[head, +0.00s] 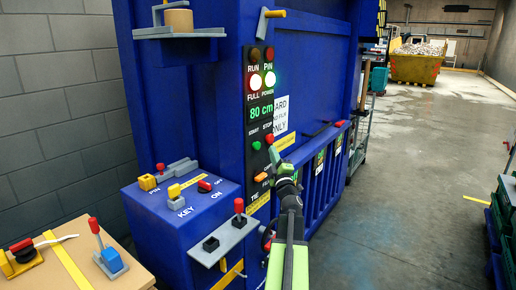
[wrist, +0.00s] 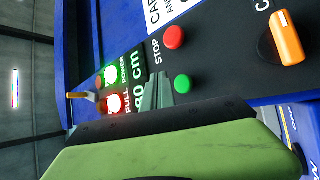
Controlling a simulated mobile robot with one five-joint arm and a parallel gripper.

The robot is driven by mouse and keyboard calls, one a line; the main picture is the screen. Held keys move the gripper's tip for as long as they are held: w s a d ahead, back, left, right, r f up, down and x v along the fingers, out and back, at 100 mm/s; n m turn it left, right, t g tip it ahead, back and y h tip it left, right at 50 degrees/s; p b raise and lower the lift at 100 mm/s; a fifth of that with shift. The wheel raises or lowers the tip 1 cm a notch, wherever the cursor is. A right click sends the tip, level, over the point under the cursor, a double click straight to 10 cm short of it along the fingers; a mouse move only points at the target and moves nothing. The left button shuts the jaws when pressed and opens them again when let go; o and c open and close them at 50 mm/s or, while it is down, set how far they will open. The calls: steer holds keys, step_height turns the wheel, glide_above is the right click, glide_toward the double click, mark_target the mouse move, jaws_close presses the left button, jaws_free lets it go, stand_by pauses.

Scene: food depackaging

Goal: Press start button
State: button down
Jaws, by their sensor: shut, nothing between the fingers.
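The green start button (head: 256,145) sits on the black control panel of the blue machine, left of the red stop button (head: 269,139). In the wrist view the green button (wrist: 182,84) shows below the red button (wrist: 174,37). My gripper (head: 273,154) is shut and empty, in front of the panel, just right of and below the green button in the head view. In the wrist view its fingertips (wrist: 156,92) lie just left of the green button and cover the START label. I cannot tell whether they touch the panel.
An orange switch (head: 261,177) is lower on the panel; it is large in the wrist view (wrist: 286,38). Lit lamps (head: 262,81) and an "80 cm" display (head: 261,113) are above.

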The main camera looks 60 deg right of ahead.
mark_target(256, 146)
steer(key=shift+w, duration=1.65)
steer(key=shift+w, duration=0.1)
stand_by(0.7)
steer(key=shift+w, duration=0.35)
